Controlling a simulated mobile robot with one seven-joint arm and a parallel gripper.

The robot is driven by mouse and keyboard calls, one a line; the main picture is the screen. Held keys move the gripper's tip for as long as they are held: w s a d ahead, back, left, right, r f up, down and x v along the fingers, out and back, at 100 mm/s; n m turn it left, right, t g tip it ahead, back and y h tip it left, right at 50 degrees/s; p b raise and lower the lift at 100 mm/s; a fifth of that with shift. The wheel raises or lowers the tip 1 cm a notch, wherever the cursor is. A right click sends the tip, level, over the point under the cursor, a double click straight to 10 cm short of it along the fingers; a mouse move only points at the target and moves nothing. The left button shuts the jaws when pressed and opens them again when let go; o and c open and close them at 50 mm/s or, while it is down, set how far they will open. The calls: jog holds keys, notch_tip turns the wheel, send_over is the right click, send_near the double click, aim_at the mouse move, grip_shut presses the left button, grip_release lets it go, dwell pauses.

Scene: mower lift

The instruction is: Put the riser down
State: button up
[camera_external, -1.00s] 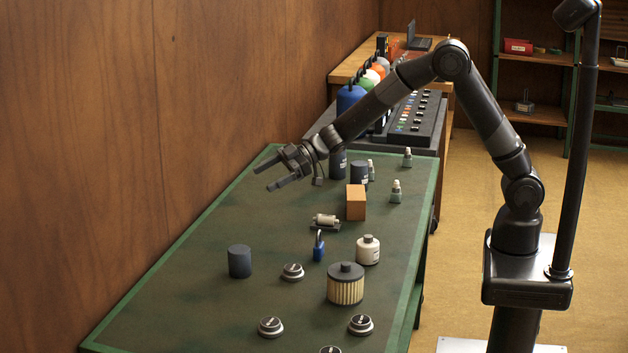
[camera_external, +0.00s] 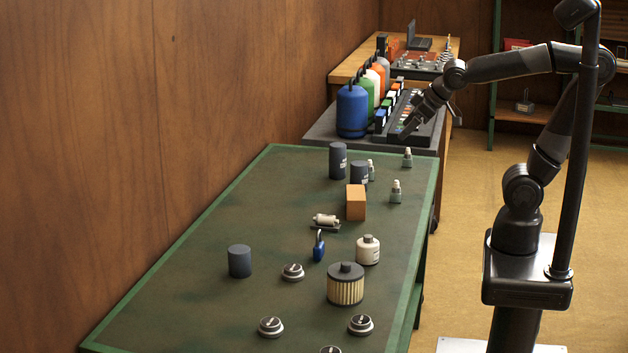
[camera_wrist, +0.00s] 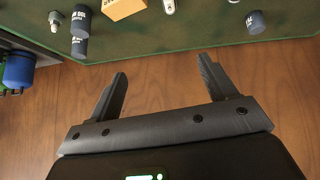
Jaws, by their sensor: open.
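An orange-brown block (camera_external: 356,203), which may be the riser, stands on the green table (camera_external: 210,300) toward its far right side. Part of the block (camera_wrist: 122,8) also shows at the top edge of the wrist view. My gripper (camera_external: 406,131) is beyond the table's far end, near the dark tray on the grey bench, well apart from the block. In the wrist view my gripper (camera_wrist: 162,76) has its two fingers spread, with nothing between them. Whether the fingertips touch anything near the tray cannot be told from the external view.
Dark cylinders (camera_external: 338,161), a ribbed filter (camera_external: 346,290), a white bottle (camera_external: 368,250) and several round knobs (camera_external: 293,272) stand on the table. A blue canister (camera_external: 352,112) stands on the grey bench (camera_external: 325,133) behind. The table's left side is largely clear.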

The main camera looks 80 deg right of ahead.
jog(key=s+a+f+g+y, duration=0.1)
jog(key=s+a+f+g, duration=0.1)
jog(key=s, duration=0.8)
jog(key=shift+s+f, duration=0.2)
jog(key=shift+f, duration=0.2)
jog(key=shift+a, duration=0.1)
jog(key=o, duration=0.5)
jog(key=shift+w, duration=0.1)
jog(key=shift+c, duration=0.2)
jog(key=shift+o, duration=0.2)
jog(key=shift+w+d+r, duration=0.15)
jog(key=shift+w+d, duration=0.05)
jog(key=shift+w, duration=0.05)
jog(key=w+d+r+g+h, duration=0.2)
jog(key=w+d+h, duration=0.1)
jog(key=w+d, duration=0.8)
jog(key=w+d+f+g, duration=0.1)
jog(key=w+d+f, duration=0.2)
jog(key=w+d, duration=0.35)
jog(key=w+d+f, duration=0.3)
jog(key=w+d, duration=0.3)
jog(key=d, duration=0.1)
jog(key=x, duration=1)
jog(key=shift+d+h, duration=0.3)
jog(key=shift+d, duration=0.15)
